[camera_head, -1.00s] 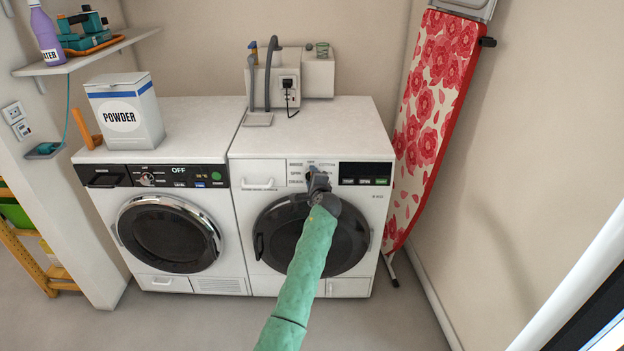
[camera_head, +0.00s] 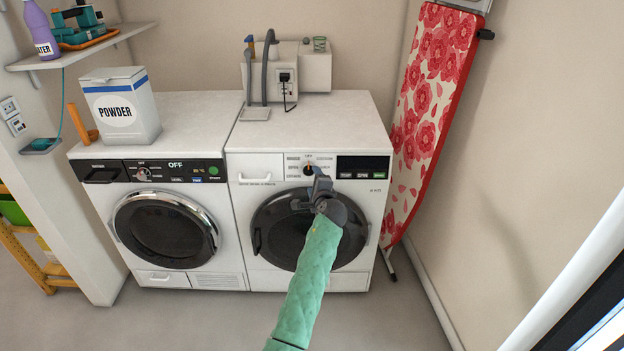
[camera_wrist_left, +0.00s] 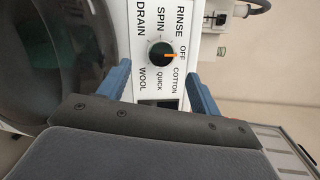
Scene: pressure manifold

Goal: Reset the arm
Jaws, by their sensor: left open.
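The green-sleeved arm is my left one, and its dark gripper (camera_head: 318,184) is just in front of the right-hand machine (camera_head: 258,207), below its dial (camera_head: 308,170). In the left wrist view the two blue fingers of the gripper (camera_wrist_left: 160,76) are spread apart with nothing between them. The black dial (camera_wrist_left: 161,54) lies beyond the fingertips, apart from them. Its orange mark points at the word OFF; SPIN, RINSE, COTTON and WOOL are printed around it. My right gripper is in neither view.
A second machine (camera_head: 165,280) stands to the left, its display reading OFF. A powder box (camera_head: 122,112) stands on top of it. A floral ironing board (camera_head: 432,105) leans against the wall at right. A shelf (camera_head: 85,50) is at upper left. The floor in front is clear.

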